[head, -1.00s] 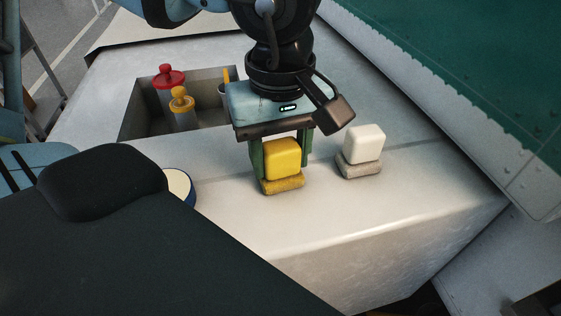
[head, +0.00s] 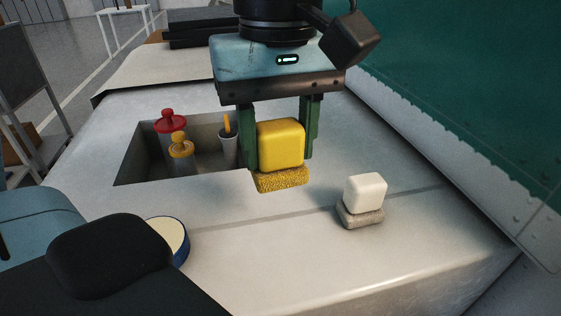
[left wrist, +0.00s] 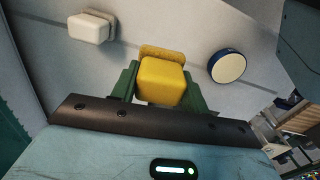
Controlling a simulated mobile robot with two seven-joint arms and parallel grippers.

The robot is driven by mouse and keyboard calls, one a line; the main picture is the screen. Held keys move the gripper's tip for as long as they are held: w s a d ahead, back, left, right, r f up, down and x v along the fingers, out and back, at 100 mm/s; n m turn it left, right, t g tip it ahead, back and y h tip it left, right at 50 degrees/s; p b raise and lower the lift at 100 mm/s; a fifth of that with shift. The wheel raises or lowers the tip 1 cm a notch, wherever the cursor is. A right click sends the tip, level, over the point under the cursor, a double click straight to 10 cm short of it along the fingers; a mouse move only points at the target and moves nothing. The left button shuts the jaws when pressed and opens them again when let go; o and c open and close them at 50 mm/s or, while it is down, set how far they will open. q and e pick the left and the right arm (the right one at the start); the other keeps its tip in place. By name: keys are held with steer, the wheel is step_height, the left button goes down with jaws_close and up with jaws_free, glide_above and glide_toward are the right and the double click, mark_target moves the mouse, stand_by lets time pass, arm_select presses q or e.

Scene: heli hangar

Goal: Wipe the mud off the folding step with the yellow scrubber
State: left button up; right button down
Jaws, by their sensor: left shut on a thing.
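The yellow scrubber (head: 281,146) has a smooth yellow block on top and a rough yellow pad below. My left gripper (head: 281,140) is shut on its block from both sides, and the scrubber looks lifted above the pale worktop (head: 300,270). The left wrist view also shows the scrubber (left wrist: 161,80) between the green fingers. I cannot make out the folding step or any mud in these views. A dark arm part of mine covers the lower left of the head view; my right gripper's fingers do not show.
A white scrubber (head: 364,195) with a grey pad stands right of the yellow one. A recess (head: 140,158) holds a red-topped container (head: 171,124), a yellow-topped one (head: 181,146) and a grey cup (head: 229,146). A round blue-rimmed tin (head: 172,238) sits front left. A green panel (head: 450,90) rises at right.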

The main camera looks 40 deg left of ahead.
arm_select(q)
steer(key=shift+r, duration=0.15)
steer(key=o, duration=0.4)
steer(key=c, duration=0.3)
